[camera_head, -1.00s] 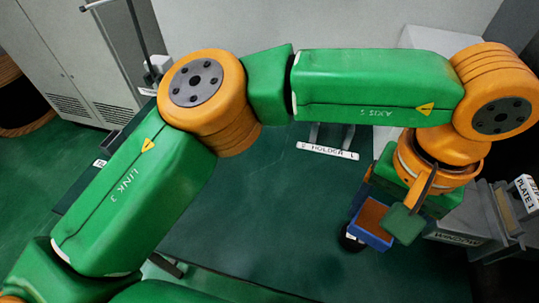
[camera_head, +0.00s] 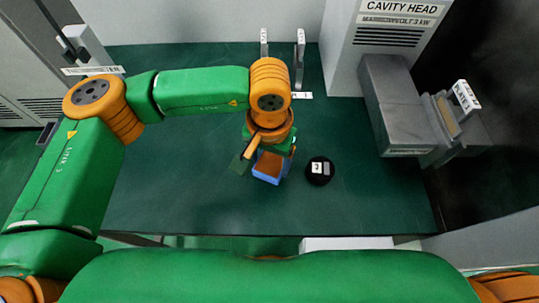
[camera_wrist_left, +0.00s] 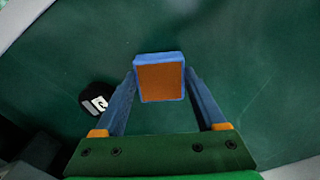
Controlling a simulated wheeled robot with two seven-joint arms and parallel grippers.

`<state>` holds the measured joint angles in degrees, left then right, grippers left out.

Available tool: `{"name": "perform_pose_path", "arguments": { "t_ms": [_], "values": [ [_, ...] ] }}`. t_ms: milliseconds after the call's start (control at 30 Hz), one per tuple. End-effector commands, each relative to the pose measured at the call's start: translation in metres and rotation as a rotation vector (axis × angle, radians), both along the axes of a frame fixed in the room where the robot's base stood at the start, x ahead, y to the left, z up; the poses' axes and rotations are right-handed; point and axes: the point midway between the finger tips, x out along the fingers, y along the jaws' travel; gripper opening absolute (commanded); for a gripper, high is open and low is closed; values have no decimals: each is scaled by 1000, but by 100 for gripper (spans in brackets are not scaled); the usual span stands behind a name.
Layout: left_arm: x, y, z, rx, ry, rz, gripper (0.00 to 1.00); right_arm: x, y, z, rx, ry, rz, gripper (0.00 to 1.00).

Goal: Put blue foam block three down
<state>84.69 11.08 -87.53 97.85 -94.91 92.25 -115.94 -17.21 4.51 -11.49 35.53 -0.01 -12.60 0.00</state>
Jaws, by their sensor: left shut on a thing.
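The blue foam block (camera_head: 269,168) has an orange-brown face and blue sides. My left gripper (camera_head: 262,160) is shut on it in the head view, over the green table (camera_head: 190,200). The block also shows in the left wrist view (camera_wrist_left: 160,80), between the two blue fingers of the gripper (camera_wrist_left: 160,88). I cannot tell how high it is above the table. The number on the block does not show. My right gripper is not in view.
A black round object (camera_head: 320,171) with a white label stands just right of the block. The grey cavity head unit (camera_head: 385,40) and a grey waveguide part (camera_head: 400,110) with a plate stand at the right. The table left of the gripper is clear.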

Motion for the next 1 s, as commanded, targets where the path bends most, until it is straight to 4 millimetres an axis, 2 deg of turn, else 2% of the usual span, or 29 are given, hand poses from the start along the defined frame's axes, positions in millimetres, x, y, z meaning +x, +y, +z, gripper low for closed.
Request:
{"name": "perform_pose_path", "arguments": {
  "t_ms": [233,400,433,500,533,733,800,867,1000],
  "values": [
    [0,-1,-4,-2,-1,0,22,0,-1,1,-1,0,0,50],
    [0,-1,-8,-1,-2,0,22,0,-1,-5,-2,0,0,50],
    [0,-1,-8,-1,-2,0,75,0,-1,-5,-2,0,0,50],
    [0,-1,-6,-1,-2,0,94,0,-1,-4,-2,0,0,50],
    [0,-1,-6,-1,-2,0,100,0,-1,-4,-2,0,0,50],
    [0,-1,-6,-1,-2,0,100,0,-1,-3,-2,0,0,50],
    [0,-1,1,-1,-1,0,100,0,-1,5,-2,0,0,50],
    [1,-1,5,-2,-5,1,100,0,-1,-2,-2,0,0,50],
    [1,-1,43,-3,-8,-1,100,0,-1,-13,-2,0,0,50]
  ]
}}
